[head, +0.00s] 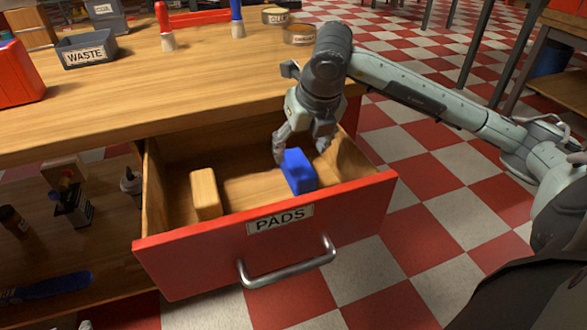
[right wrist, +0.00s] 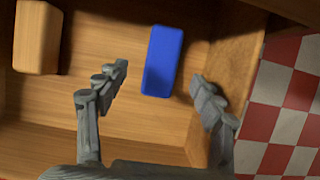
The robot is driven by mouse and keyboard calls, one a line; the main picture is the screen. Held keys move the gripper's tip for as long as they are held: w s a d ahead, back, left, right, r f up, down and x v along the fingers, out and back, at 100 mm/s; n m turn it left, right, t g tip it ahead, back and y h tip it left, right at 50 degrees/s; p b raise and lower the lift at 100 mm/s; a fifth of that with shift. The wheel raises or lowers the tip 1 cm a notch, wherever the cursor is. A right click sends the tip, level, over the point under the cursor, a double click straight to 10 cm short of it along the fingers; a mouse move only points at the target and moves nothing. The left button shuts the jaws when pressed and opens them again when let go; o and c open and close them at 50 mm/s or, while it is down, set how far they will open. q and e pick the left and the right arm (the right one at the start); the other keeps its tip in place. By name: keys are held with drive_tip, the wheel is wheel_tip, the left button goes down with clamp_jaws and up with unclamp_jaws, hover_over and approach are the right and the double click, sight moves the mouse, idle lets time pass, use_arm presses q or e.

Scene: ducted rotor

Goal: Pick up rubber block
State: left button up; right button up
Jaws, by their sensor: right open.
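A blue block (head: 299,171), which looks like the rubber block, stands in the open drawer labelled PADS (head: 345,205), towards its right side. My right gripper (head: 301,152) is open and points down over the drawer, just above and behind the blue block. In the right wrist view the blue block (right wrist: 162,60) shows between and beyond the two spread fingers, with a gap on each side. Nothing is held. A wooden block (head: 205,193) stands apart in the drawer's left part; it also shows in the right wrist view (right wrist: 37,37). I cannot make out my left gripper.
The drawer's red front has a metal handle (head: 288,266). The wooden worktop (head: 150,95) overhangs the drawer's back. On it are a WASTE bin (head: 86,49), a red rack and round tins (head: 299,34). Bottles and tools fill the shelf at left. Checkered floor lies to the right.

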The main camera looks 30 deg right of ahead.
sight(299, 163)
drive_tip(key=x, duration=0.7)
drive_tip(key=shift+d+f, duration=0.15)
use_arm(q)
drive_tip(key=shift+w+d+r+t+h, duration=0.3)
drive_tip(key=shift+w+d+r+t, duration=0.25)
drive_tip(key=shift+d+r, duration=0.15)
drive_tip(key=shift+f+b, duration=0.4)
drive_tip(key=shift+b, duration=0.2)
use_arm(e)
drive_tip(key=shift+f, duration=0.2)
drive_tip(key=c, duration=1.3)
use_arm(q)
drive_tip(key=shift+r, duration=0.1)
use_arm(e)
drive_tip(key=shift+r, duration=0.1)
